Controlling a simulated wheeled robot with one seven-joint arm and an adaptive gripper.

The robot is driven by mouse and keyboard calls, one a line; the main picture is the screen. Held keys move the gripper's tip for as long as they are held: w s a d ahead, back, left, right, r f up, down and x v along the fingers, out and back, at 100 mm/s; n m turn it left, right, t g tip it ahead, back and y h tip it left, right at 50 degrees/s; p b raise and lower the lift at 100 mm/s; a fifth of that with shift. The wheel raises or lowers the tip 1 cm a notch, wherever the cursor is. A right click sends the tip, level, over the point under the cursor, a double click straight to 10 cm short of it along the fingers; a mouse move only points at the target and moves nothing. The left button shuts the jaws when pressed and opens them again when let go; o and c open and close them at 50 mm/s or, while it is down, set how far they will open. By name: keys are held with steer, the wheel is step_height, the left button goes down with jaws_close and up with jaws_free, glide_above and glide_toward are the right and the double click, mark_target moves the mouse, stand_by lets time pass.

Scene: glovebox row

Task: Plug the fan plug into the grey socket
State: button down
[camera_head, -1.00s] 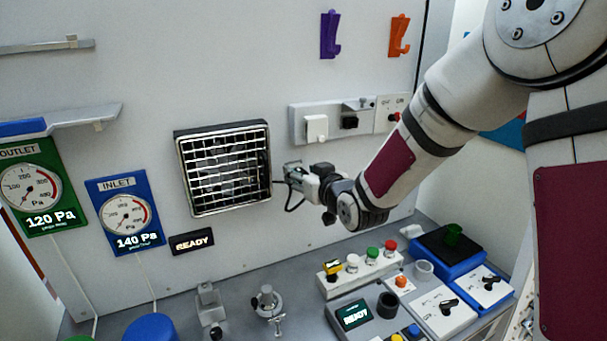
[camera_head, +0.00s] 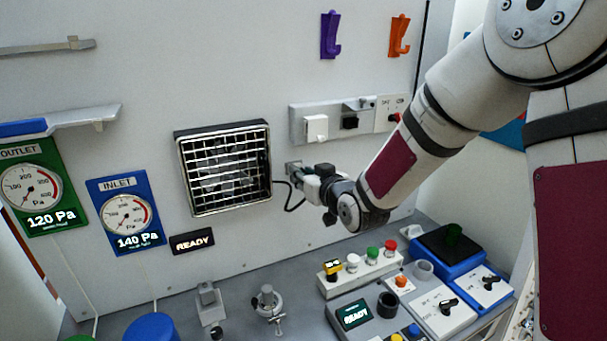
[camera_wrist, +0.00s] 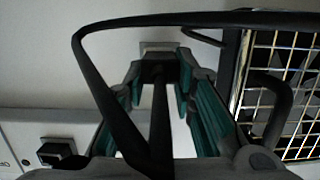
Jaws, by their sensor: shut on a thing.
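My gripper (camera_head: 303,178) is at the wall, just right of the fan (camera_head: 224,168). In the wrist view, its teal-padded fingers (camera_wrist: 160,72) are shut on the black fan plug (camera_wrist: 156,71). The grey socket (camera_wrist: 158,47) shows as a small plate just beyond the plug; in the head view it is (camera_head: 292,167) beside the fingertips. I cannot tell whether the plug touches or enters it. The black cable (camera_wrist: 175,21) loops close to the wrist camera and over toward the fan. In the head view my gripper hides the plug.
Above right, a wall strip (camera_head: 347,120) carries a white switch and dark fittings. Purple (camera_head: 329,35) and orange (camera_head: 399,36) hooks hang higher. A bench (camera_head: 240,305) below holds clamps, buttons and control boxes. Bare wall lies above the fan.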

steer(key=shift+f+p+v, duration=0.15)
steer(key=shift+p+v, duration=0.2)
steer(key=shift+v, duration=0.4)
steer(key=shift+f+p+v, duration=0.1)
steer(key=shift+p+v, duration=0.2)
steer(key=shift+v, duration=0.4)
stand_by(0.4)
steer(key=shift+f+p+v, duration=0.2)
steer(key=shift+p+v, duration=0.35)
steer(key=shift+v, duration=0.65)
steer(key=shift+f+p+v, duration=0.25)
steer(key=shift+p+v, duration=0.3)
steer(key=shift+v, duration=0.65)
